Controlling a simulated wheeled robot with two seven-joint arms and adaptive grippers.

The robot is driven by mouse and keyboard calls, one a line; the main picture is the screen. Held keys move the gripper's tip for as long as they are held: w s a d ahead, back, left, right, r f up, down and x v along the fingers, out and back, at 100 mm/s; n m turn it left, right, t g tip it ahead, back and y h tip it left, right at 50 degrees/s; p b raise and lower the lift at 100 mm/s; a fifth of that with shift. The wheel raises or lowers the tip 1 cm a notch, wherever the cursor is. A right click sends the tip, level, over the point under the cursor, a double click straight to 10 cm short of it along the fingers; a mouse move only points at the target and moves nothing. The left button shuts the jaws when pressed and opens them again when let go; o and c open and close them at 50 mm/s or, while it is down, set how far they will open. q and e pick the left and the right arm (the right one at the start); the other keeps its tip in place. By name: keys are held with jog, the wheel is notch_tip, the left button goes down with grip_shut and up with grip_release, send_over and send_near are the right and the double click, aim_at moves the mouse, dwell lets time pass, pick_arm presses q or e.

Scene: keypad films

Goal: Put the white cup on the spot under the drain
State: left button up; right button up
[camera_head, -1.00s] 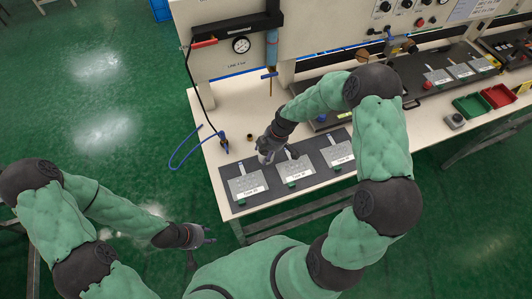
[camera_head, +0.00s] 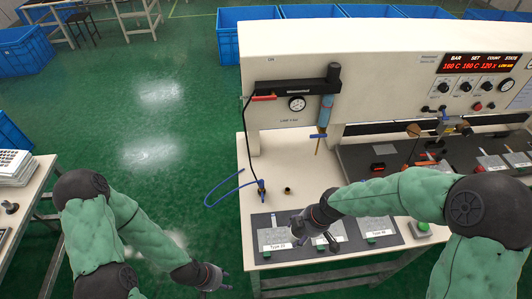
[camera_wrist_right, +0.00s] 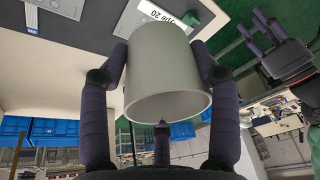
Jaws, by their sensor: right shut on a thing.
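The white cup (camera_wrist_right: 165,75) is between the fingers of my right gripper (camera_wrist_right: 165,85), which is shut on it. In the right wrist view the cup's round end faces the camera. In the head view my right gripper (camera_head: 310,236) is over the dark plates near the table front; the cup is mostly hidden there. The drain, a blue cylinder (camera_head: 326,110) with a blue valve and thin brass outlet (camera_head: 318,146), hangs on the machine front, farther back. The spot under it is not clearly marked. My left gripper (camera_head: 212,280) is empty with fingers spread, left of the table.
Dark mats with label plates (camera_head: 275,240) line the table front. White tabletop (camera_head: 310,175) below the drain is bare.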

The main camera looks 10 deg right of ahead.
jog(key=shift+w+f+m+b, duration=0.3)
jog(key=shift+f+m+b, duration=0.1)
jog(key=shift+f+b, duration=0.15)
jog(key=w+f+m+h+b, duration=0.1)
jog(key=w+f+m+b, duration=0.1)
jog(key=w+m, duration=0.1)
jog(key=w+f+m+t+b, duration=0.1)
jog(key=w+f+m+b, duration=0.1)
jog(key=f+m+b, duration=0.1)
jog(key=w+d+f+m+t+h+b, duration=0.1)
jog(key=w+f+m+b, duration=0.2)
jog(key=m, duration=0.1)
jog(key=shift+w+h, duration=0.3)
jog(key=shift+w, duration=0.05)
jog(key=shift+w+a+f+m+b, duration=0.1)
jog(key=shift+w+f+m+b, duration=0.2)
jog(key=shift+w+m+b, duration=0.6)
jog(key=shift+s+r, duration=0.15)
jog(key=shift+s, duration=0.05)
